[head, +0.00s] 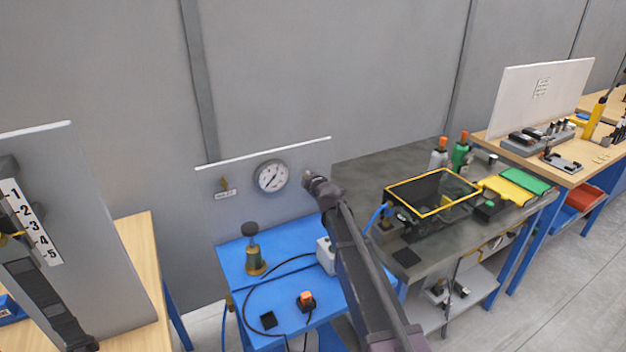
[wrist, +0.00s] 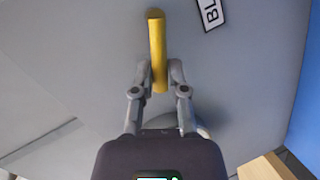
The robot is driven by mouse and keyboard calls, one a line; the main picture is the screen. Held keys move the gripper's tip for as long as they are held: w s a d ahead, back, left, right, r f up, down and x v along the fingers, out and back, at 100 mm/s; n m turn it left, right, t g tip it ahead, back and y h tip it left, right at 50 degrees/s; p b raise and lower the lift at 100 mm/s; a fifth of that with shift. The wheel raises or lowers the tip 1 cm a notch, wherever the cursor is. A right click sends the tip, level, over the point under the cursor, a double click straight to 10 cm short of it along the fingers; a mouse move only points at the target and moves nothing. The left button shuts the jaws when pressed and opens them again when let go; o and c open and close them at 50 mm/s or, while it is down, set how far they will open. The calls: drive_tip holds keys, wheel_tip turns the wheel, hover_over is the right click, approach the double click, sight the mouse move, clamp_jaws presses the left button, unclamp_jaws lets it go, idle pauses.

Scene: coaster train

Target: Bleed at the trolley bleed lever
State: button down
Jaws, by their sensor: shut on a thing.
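In the wrist view, my gripper (wrist: 158,78) is shut on a yellow bar, the bleed lever (wrist: 157,35). One finger lies on each side of its lower part, and the bar's upper part stands clear of the fingers. A white label (wrist: 211,12) starting "BL" is close by on the grey panel, cut off by the picture's edge. In the head view, a small fitting with a label (head: 226,194) is on the left of the trolley panel (head: 290,218).
A round gauge (head: 270,177) is on the panel. The blue trolley top (head: 240,280) carries a brass-coloured pump-like part (head: 254,250), an orange switch (head: 305,300) and black cables. A wooden bench stands left, with a numbered board (head: 90,230). A grey bench (head: 365,165) with a yellow-rimmed bin stands right.

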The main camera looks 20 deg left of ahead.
sight(311, 167)
drive_tip(key=shift+w+r+m+g+y+p, duration=0.3)
drive_tip(key=shift+r+m+g+p, duration=0.4)
drive_tip(key=shift+m, duration=0.3)
drive_tip(key=shift+w+d+r+m+g+y+p, duration=0.2)
drive_tip(key=shift+m+p, duration=0.15)
drive_tip(key=shift+m, duration=0.25)
drive_tip(key=shift+w+d+r+m+g+y+p, duration=0.2)
drive_tip(key=shift+m+p, duration=0.1)
drive_tip(key=shift+m, duration=0.3)
drive_tip(key=m, duration=0.1)
drive_tip(key=w+m+g+y, duration=0.1)
drive_tip(key=shift+d+r+m, duration=0.2)
drive_tip(key=shift+d+m, duration=0.2)
drive_tip(key=shift+w+d+r+m+g+y, duration=0.1)
drive_tip(key=shift+w+d+m+g+y, duration=0.2)
drive_tip(key=shift+m, duration=0.35)
drive_tip(key=shift+w+d+m+g+y, duration=0.2)
drive_tip(key=shift+w+m+g+y, duration=0.15)
drive_tip(key=shift+m, duration=0.3)
drive_tip(key=shift+s, duration=0.1)
drive_tip(key=c, duration=0.7)
unclamp_jaws()
drive_tip(key=shift+o, duration=0.2)
